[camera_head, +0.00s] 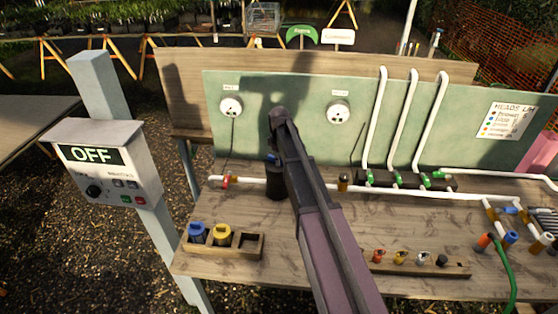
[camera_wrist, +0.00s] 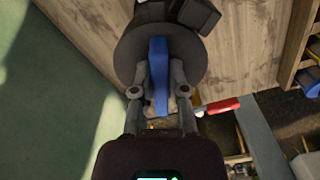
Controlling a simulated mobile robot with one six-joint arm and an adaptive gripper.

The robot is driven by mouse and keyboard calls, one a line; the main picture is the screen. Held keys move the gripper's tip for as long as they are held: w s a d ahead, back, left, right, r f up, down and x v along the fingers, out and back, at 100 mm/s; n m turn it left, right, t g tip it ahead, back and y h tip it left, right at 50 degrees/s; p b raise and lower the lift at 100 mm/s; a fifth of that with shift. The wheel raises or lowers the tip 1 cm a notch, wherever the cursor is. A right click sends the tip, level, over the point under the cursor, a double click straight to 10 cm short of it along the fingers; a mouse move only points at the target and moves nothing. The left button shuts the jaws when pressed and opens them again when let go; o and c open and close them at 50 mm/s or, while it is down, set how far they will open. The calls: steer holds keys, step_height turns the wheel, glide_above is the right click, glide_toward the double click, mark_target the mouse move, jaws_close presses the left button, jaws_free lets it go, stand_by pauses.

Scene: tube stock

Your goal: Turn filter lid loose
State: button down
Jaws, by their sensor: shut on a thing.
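The filter is a dark cylinder (camera_head: 276,184) standing on the wooden bench, partly hidden behind my arm. A bit of blue shows at its top in the head view (camera_head: 271,158). In the wrist view the lid is a dark round disc (camera_wrist: 128,50) with an upright blue grip bar (camera_wrist: 159,62) across it. My gripper (camera_wrist: 160,78) is shut on the blue bar, with one finger on each side. Whether the lid's thread is loose cannot be told.
A white pipe (camera_head: 310,188) with a red valve handle (camera_head: 226,182) runs beside the filter. A control box (camera_head: 105,165) showing OFF stands left. A wooden tray (camera_head: 247,245) holds blue and yellow caps. A rack of small fittings (camera_head: 420,265) lies right.

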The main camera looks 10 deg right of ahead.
steer(key=shift+w+d+n, duration=0.1)
steer(key=shift+n, duration=1.5)
steer(key=c, duration=0.6)
jaws_free()
